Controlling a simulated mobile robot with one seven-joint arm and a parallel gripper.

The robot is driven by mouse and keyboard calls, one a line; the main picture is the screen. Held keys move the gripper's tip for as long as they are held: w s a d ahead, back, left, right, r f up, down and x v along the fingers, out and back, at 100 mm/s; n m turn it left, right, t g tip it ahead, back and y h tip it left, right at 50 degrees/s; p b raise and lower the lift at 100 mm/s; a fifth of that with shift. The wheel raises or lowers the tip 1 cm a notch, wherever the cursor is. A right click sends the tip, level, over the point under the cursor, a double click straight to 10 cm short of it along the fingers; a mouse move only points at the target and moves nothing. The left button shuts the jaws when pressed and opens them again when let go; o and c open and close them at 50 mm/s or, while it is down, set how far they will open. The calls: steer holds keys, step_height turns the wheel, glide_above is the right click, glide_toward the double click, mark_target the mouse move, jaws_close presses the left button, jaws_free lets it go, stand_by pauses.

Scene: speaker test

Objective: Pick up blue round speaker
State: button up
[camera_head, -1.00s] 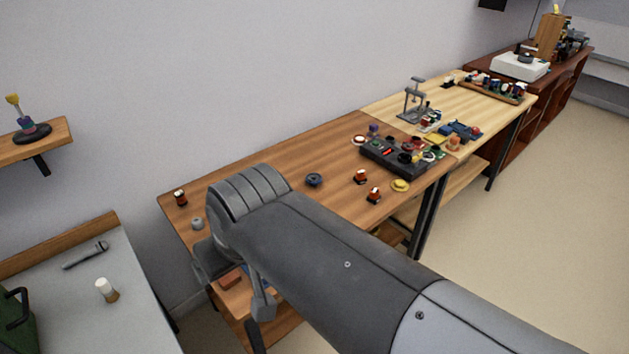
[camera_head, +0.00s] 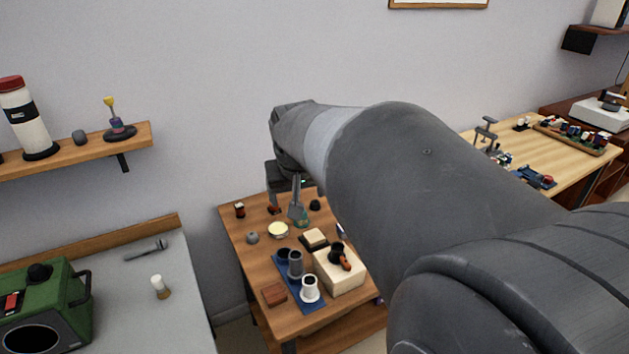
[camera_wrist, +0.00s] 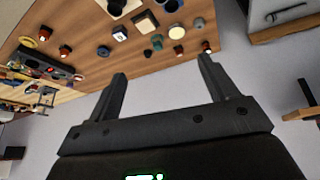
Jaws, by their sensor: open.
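A small dark blue round thing (camera_wrist: 103,51), which looks like the blue round speaker, lies on the wooden table (camera_wrist: 88,68) in the wrist view. A dark round thing (camera_head: 315,205) beside my gripper in the head view seems to be the same one. My gripper (camera_wrist: 162,67) is open and empty, its two fingers apart above the table's wall side. In the wrist view the speaker lies just beyond and left of the left fingertip, not between the fingers. In the head view my gripper (camera_head: 286,198) is partly hidden by my arm.
A teal round thing (camera_wrist: 157,42) and a cream disc (camera_wrist: 177,32) lie near the gripper. A blue tray (camera_head: 284,273) with cups and a cream box (camera_head: 330,272) stand at the table's front. The wall is close behind. A grey counter (camera_head: 190,315) stands left.

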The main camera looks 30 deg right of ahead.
steer(key=w+d+f+m, duration=0.1)
steer(key=w+d+f, duration=0.2)
steer(key=w+d, duration=0.25)
steer(key=w+d+f+m+h, duration=0.1)
steer(key=w+d+f, duration=0.25)
steer(key=d, duration=0.35)
steer(key=w+d+f+m, duration=0.1)
steer(key=w+d+f, duration=0.2)
steer(key=w+d, duration=0.3)
steer(key=w+d+f, duration=0.1)
steer(key=d+f, duration=0.4)
steer(key=w+d+f+m+g, duration=0.1)
steer(key=d+f, duration=0.5)
steer(key=w+d+f+m, duration=0.1)
steer(key=d+f, duration=0.4)
steer(key=d, duration=0.1)
steer(key=shift+d+f, duration=0.25)
steer(key=shift+s+x, duration=0.2)
steer(key=shift+x, duration=1.35)
steer(key=shift+s+x, duration=0.2)
steer(key=shift+x, duration=1.3)
steer(key=shift+a+f, duration=0.15)
steer(key=shift+c, duration=0.5)
steer(key=c, duration=1)
